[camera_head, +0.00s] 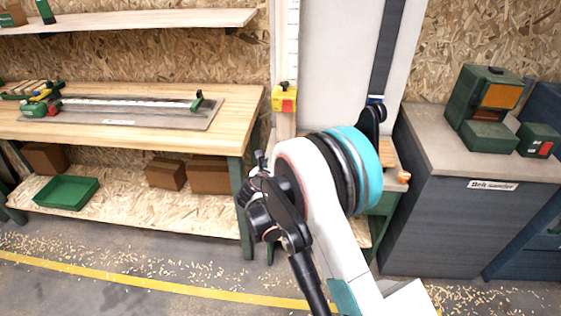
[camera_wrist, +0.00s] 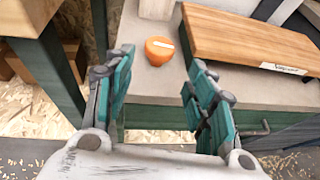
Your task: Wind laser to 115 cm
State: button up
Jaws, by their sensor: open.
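A yellow block with a red face (camera_head: 284,98), which looks like the laser, sits on an upright white scale (camera_head: 291,40) in the head view. The scale's figures are too small to read. An orange round knob (camera_wrist: 159,50) with a white mark on top stands on a grey bench top in the wrist view. An orange piece (camera_head: 404,176) beside my arm in the head view may be the same knob. My gripper (camera_wrist: 160,62) is open, its teal fingers to either side of the line to the knob, apart from it and empty. The head view hides my gripper behind my arm.
A wooden board (camera_wrist: 250,38) with a label lies right of the knob. A wooden workbench (camera_head: 235,100) stands left in the head view, with a green tray (camera_head: 67,190) below. A grey cabinet (camera_head: 430,220) labelled "Belt sander" stands right, bearing a green machine (camera_head: 485,105).

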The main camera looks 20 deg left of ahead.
jog(key=b+x, duration=0.3)
jog(key=x, duration=0.8)
jog(key=shift+s, duration=0.1)
jog(key=c, duration=0.8)
